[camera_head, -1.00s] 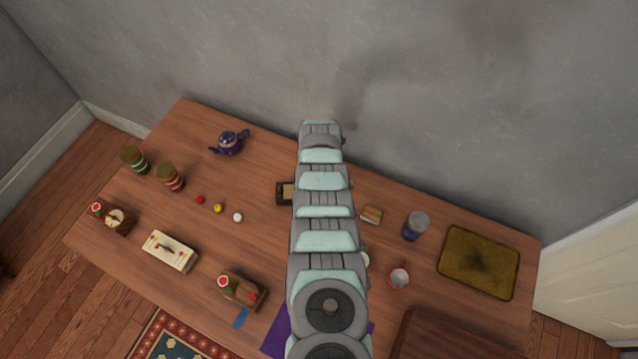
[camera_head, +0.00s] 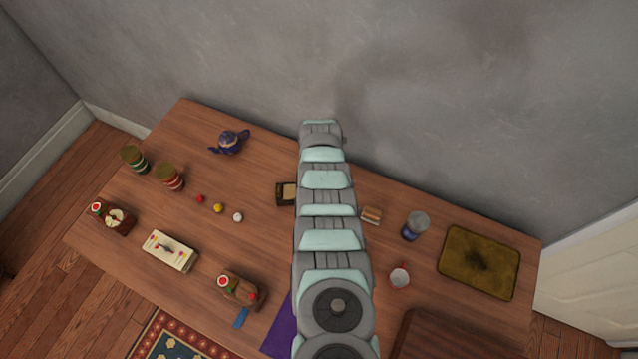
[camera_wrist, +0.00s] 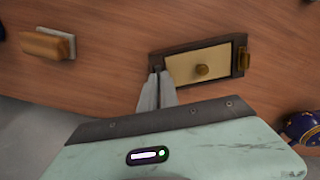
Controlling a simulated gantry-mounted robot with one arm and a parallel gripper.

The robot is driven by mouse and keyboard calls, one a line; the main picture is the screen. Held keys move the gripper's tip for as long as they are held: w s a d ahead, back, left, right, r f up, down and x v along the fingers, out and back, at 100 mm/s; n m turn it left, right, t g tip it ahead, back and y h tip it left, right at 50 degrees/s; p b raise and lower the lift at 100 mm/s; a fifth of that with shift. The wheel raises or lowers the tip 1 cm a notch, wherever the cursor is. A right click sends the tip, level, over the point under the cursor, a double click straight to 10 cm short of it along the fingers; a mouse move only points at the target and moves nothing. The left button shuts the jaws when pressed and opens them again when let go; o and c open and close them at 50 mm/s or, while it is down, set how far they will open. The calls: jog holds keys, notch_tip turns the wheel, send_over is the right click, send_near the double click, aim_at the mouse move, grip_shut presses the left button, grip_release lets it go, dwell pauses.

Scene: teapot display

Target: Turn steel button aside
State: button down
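In the head view the box (camera_head: 285,193) shows partly, left of my arm. A brass-coloured piece (camera_wrist: 243,61) sits at the right end of the frame. A small dark grey piece (camera_wrist: 158,69), possibly the steel button, shows at the left end. My gripper (camera_wrist: 159,74) has its fingertips at that piece, close together with a narrow gap. Whether they grip it is unclear. In the head view my arm hides the gripper.
A bread-like block on a pale plate (camera_wrist: 48,43) lies left of the box in the wrist view. The blue teapot (camera_head: 229,142) stands at the back left in the head view. A blue cup (camera_head: 414,226) and a dark yellow mat (camera_head: 479,263) are to the right.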

dwell(0.3)
jog(key=c, duration=1.6)
grip_release()
notch_tip(320, 180, up, 3)
jog(key=p, duration=0.2)
jog(key=shift+r+p, duration=0.1)
jog(key=shift+p, duration=0.3)
jog(key=shift+w+r, duration=0.1)
jog(key=shift+r, duration=0.2)
jog(key=shift+r+p, duration=0.35)
jog(key=shift+r, duration=3.15)
